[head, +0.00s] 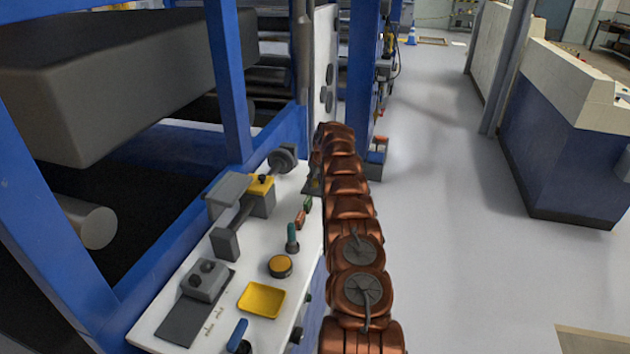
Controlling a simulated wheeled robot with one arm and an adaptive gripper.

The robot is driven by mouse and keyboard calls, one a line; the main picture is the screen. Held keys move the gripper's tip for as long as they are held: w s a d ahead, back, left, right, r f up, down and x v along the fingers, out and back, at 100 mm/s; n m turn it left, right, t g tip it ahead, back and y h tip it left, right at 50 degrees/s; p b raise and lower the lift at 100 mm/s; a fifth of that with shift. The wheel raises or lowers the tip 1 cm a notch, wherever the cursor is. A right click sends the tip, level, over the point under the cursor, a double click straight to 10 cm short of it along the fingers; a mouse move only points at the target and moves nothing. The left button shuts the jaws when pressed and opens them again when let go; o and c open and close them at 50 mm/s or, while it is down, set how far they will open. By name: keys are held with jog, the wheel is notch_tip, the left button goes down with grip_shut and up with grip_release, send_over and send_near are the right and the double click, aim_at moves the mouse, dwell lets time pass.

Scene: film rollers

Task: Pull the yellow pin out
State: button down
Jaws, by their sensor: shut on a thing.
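My copper arm reaches away along the right edge of the white panel (178,318). My gripper (314,181) is at its far end, low over the panel's far right corner. It is small, dark and partly hidden by the arm. It is shut on what seems to be the yellow pin, of which only a small yellowish spot (315,183) shows between the dark parts. I cannot tell whether the pin is still in its hole.
A blue frame post (229,80) stands behind the panel. Grey floor (440,230) is free to the right.

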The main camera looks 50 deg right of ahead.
aim_at(316, 181)
dwell(0.3)
jog(key=shift+r, duration=0.45)
jog(key=shift+r+b, duration=0.4)
jog(key=shift+r, duration=0.05)
jog(key=c, duration=0.9)
grip_release()
jog(key=shift+r, duration=0.15)
jog(key=shift+s+r, duration=0.2)
jog(key=shift+r, duration=0.4)
jog(key=shift+v, duration=5.2)
